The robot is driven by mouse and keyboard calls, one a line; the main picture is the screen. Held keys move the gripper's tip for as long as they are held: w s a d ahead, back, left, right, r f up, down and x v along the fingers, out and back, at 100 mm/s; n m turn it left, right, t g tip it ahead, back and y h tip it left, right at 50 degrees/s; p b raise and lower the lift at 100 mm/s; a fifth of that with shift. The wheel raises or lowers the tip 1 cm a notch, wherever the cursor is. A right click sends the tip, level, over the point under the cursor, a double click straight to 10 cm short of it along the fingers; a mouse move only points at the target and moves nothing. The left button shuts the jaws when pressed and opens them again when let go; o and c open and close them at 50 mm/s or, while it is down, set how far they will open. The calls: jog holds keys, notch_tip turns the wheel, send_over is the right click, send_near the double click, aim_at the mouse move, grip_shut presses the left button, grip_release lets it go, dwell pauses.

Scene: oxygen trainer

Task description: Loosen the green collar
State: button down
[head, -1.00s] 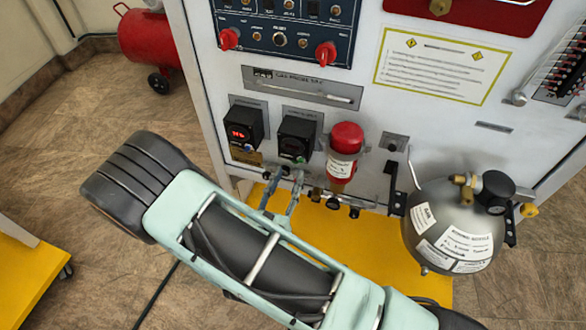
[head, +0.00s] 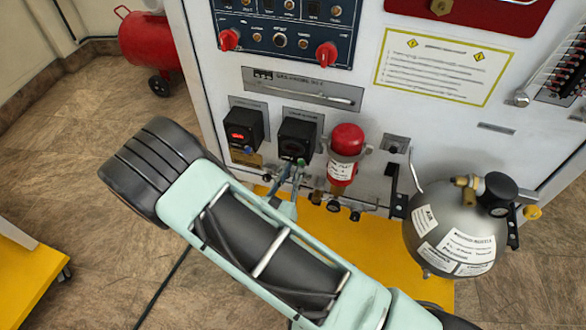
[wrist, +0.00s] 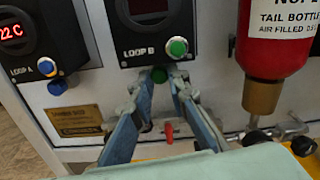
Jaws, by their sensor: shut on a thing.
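The green collar (wrist: 158,74) sits under the LOOP B box (wrist: 155,30) in the wrist view, below the round green knob (wrist: 177,47) on the box's face. My gripper (wrist: 160,77) reaches up from below with its two blue-grey fingers, and its tips are shut on the collar from both sides. The fingertips partly cover the collar. In the head view my gripper (head: 292,170) is at the underside of the LOOP B box (head: 297,138), and the collar itself is too small and covered to make out there.
The LOOP A box (wrist: 35,40), with a blue knob and blue collar (wrist: 57,87), is at the left. A red bottle (head: 343,158) hangs close at the right. A grey tank (head: 455,225) stands farther right. Below is a yellow base (head: 350,238).

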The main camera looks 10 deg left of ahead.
jog(key=shift+r+n+p, duration=0.1)
jog(key=shift+n+p, duration=0.5)
jog(key=c, duration=1.8)
grip_release()
jog(key=shift+c, duration=0.2)
jog(key=shift+s, duration=0.1)
jog(key=s+a, duration=0.1)
jog(key=s, duration=1)
jog(key=shift+s+a, duration=0.3)
jog(key=shift+s, duration=0.1)
